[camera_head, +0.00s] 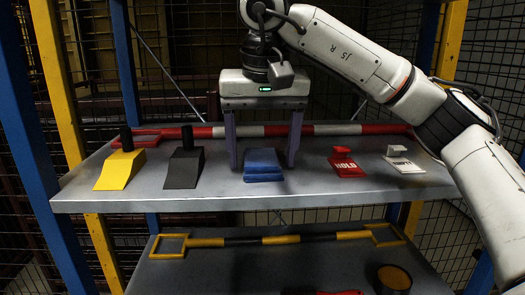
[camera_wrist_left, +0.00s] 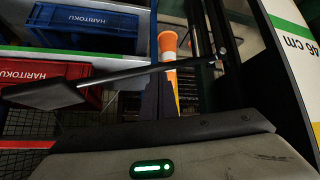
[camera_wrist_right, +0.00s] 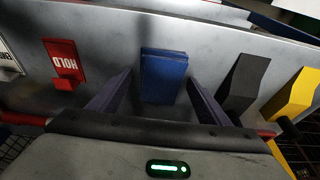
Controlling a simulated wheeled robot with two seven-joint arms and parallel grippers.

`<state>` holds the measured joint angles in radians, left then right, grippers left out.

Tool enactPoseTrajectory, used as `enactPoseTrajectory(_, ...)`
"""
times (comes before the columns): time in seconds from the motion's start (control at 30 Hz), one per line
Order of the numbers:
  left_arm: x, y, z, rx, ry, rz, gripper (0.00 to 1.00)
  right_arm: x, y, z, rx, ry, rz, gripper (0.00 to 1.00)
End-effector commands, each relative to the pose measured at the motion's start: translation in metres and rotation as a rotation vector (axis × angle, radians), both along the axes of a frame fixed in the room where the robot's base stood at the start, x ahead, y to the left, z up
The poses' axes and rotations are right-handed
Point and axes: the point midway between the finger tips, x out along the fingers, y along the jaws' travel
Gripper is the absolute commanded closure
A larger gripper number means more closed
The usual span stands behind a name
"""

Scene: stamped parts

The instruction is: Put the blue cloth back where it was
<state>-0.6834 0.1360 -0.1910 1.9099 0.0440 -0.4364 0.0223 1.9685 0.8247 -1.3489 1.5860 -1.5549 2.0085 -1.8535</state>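The blue cloth (camera_head: 262,165) lies folded in a flat stack on the grey upper shelf board (camera_head: 325,190), near its front edge. My right gripper (camera_head: 263,163) points down over it, open, with one finger on each side of the cloth. The right wrist view shows the cloth (camera_wrist_right: 163,75) between the two fingers, with a gap on both sides. My left gripper (camera_wrist_left: 160,80) shows only in the left wrist view, its dark fingers close together, with no cloth at them.
Left of the cloth stand a black wedge (camera_head: 184,169) and a yellow wedge (camera_head: 121,169). Right are a red HOLD tag (camera_head: 346,167) and a white tag (camera_head: 403,163). A red-white bar (camera_head: 275,130) runs behind. Near my left gripper are an orange cone (camera_wrist_left: 168,42) and crates (camera_wrist_left: 90,28).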

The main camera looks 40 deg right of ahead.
Motion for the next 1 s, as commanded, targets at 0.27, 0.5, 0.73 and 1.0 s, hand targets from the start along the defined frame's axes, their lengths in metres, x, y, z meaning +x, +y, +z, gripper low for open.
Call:
enactPoseTrajectory(0.27,0.0,0.0,0.001,0.0,0.0,0.0,1.0,0.0,0.0,0.006,0.0,-0.002,-0.001,0.29)
enactPoseTrajectory(0.5,0.0,0.0,0.001,0.0,0.001,0.0,1.0,-0.009,0.006,0.037,-0.003,-0.008,0.001,0.29)
enactPoseTrajectory(0.73,-0.001,0.0,-0.007,0.0,0.002,0.001,1.0,-0.06,0.036,0.032,-0.004,-0.005,0.004,0.29)
enactPoseTrajectory(1.0,-0.002,0.0,-0.011,0.0,0.004,0.0,1.0,-0.1,0.061,0.032,-0.001,-0.003,0.002,0.29)
